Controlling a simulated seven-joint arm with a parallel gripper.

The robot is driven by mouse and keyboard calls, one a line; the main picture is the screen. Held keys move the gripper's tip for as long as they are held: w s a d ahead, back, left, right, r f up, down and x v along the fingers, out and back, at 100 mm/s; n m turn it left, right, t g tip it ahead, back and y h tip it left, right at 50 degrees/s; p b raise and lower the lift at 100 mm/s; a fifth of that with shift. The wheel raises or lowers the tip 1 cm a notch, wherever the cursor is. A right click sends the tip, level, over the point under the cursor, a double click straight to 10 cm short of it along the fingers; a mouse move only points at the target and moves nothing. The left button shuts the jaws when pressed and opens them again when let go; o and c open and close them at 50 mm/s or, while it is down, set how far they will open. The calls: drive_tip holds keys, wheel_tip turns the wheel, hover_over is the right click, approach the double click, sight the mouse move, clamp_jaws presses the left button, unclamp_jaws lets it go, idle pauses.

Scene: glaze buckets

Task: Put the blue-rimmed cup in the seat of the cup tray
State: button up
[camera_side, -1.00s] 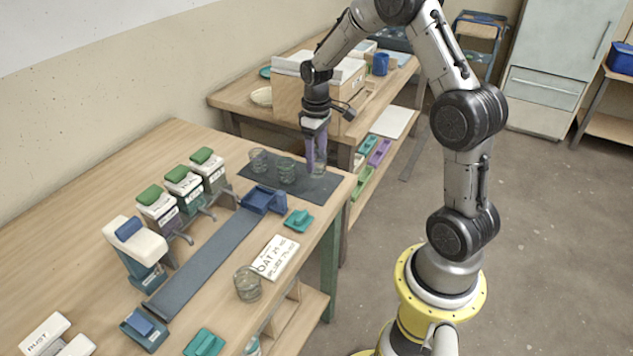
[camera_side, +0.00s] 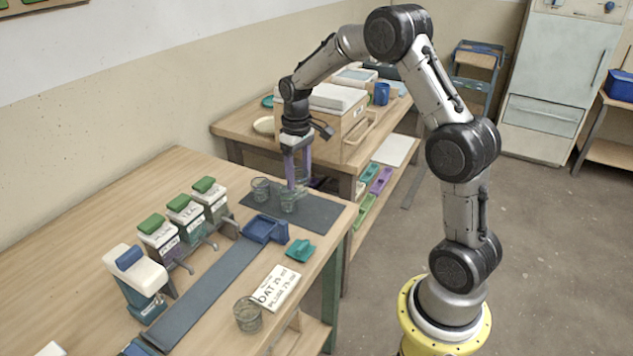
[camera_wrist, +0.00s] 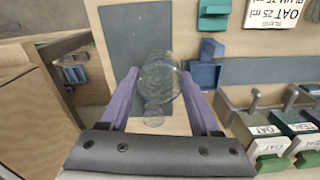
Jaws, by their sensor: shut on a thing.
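My gripper (camera_side: 298,184) is shut on a clear cup and holds it over the dark mat. In the wrist view the held cup (camera_wrist: 160,80) sits between the purple fingers; its rim looks faintly bluish, but the colour is hard to tell. A blue tray (camera_side: 265,229), which looks like the cup tray, sits at the far end of the grey strip. It also shows in the wrist view (camera_wrist: 205,76); its seat looks empty.
The dark mat (camera_side: 318,214) has free room at its right. A teal piece (camera_side: 300,250), a label card (camera_side: 275,287) and another clear cup (camera_side: 247,314) lie along the front side. Several green-lidded dispensers (camera_side: 185,212) line the grey strip (camera_side: 205,295). A wooden box (camera_side: 335,135) stands behind.

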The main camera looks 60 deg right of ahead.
drive_tip(key=w+a+n, duration=0.2)
drive_tip(key=w+a, duration=0.4)
drive_tip(key=a, duration=0.4)
drive_tip(key=shift+w+d+f, duration=0.1)
drive_tip(key=shift+f, duration=1.75)
drive_tip(key=shift+d+f, duration=0.1)
drive_tip(key=shift+f, duration=1.7)
drive_tip(key=shift+f, duration=0.3)
drive_tip(key=o, duration=1)
drive_tip(key=shift+o, duration=0.2)
wheel_tip(320, 180, up, 7)
